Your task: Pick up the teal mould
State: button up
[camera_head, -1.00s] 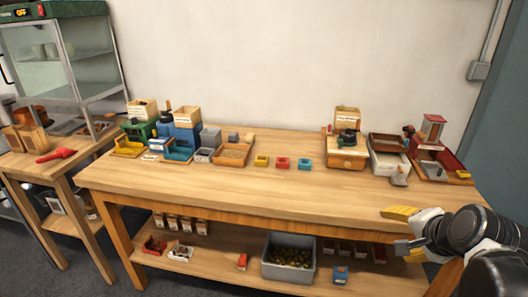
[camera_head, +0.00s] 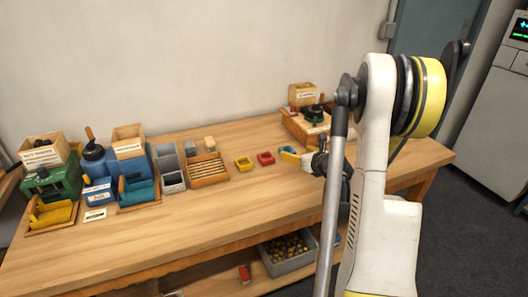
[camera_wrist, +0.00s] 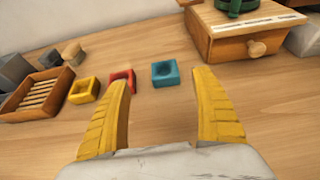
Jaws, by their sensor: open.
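The teal mould (camera_wrist: 165,73) is a small square block with a round hollow, resting on the wooden table. In the wrist view it lies ahead of my gripper (camera_wrist: 166,85), between the lines of the two yellow fingers and a little beyond their tips. My gripper is open and empty. In the head view my gripper (camera_head: 302,158) is above the table beside the teal mould (camera_head: 284,150), which it partly hides. The red mould (camera_wrist: 122,77) is close to the left finger, which covers part of it. The yellow mould (camera_wrist: 83,90) sits further left.
A slatted wooden tray (camera_wrist: 36,92) stands left of the moulds. A wooden box with a round knob (camera_wrist: 245,35) stands at the right, beyond the right finger. The table (camera_head: 190,220) is bare in front of the moulds. Machines with coloured trays stand at the left end.

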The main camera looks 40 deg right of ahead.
aim_at(287, 149)
jog(key=x, duration=0.1)
jog(key=b+x, duration=0.1)
jog(key=x, duration=0.3)
jog(key=shift+s+d+f, duration=0.15)
jog(key=shift+s+d, duration=0.05)
jog(key=shift+d, duration=0.05)
jog(key=b+x, duration=0.1)
jog(key=x, duration=0.1)
jog(key=b+x, duration=0.2)
jog(key=x, duration=0.1)
jog(key=shift+f, duration=0.35)
jog(key=shift+w, duration=0.1)
jog(key=shift+r, duration=0.15)
jog(key=shift+c, duration=0.5)
jog(key=c, duration=1.2)
